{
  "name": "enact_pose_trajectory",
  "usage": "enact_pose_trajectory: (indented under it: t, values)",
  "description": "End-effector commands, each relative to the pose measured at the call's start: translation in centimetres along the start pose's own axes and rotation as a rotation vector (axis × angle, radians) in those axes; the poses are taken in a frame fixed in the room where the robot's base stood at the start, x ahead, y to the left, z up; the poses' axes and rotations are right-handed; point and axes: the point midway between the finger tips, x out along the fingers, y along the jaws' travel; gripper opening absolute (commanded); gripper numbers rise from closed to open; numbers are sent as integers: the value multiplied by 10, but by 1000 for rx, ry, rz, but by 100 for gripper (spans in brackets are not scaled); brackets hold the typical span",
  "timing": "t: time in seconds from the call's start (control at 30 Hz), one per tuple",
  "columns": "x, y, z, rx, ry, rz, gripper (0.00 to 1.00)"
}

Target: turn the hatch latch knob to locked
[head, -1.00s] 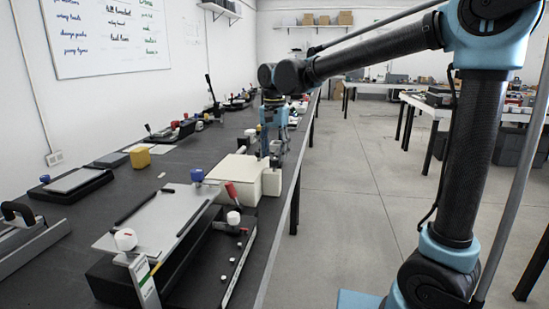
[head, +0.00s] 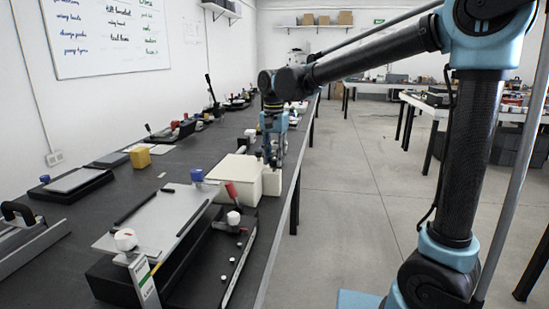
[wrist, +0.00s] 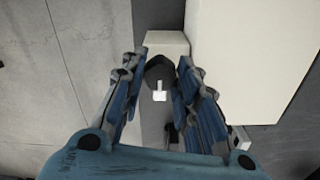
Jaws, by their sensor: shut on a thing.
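The hatch latch knob (wrist: 157,68) is dark and round with a white pointer mark toward the bottom of the wrist view. It stands on a narrow pale block beside a large cream box (wrist: 250,60). My gripper (wrist: 160,66) has its two blue fingers on either side of the knob and is shut on it. In the head view my gripper (head: 272,163) points down over the small cream block (head: 271,183) at the right of the cream box (head: 236,172).
A fixture with a grey plate (head: 160,222), a white knob (head: 125,239) and a red-handled lever (head: 231,190) stands nearer on the dark bench. A blue knob (head: 196,175) and a yellow block (head: 140,158) are to the left. The floor aisle on the right is open.

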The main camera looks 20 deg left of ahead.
Motion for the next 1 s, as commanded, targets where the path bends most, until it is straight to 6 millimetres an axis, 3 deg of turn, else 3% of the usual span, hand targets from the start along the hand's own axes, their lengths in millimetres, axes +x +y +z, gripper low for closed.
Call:
enact_pose_trajectory:
  t: [0.37, 1.0]
  values:
    - [0, 0, 0, -162, -1, -2, 5]
    - [0, 2, 0, -758, -1, -1, 5]
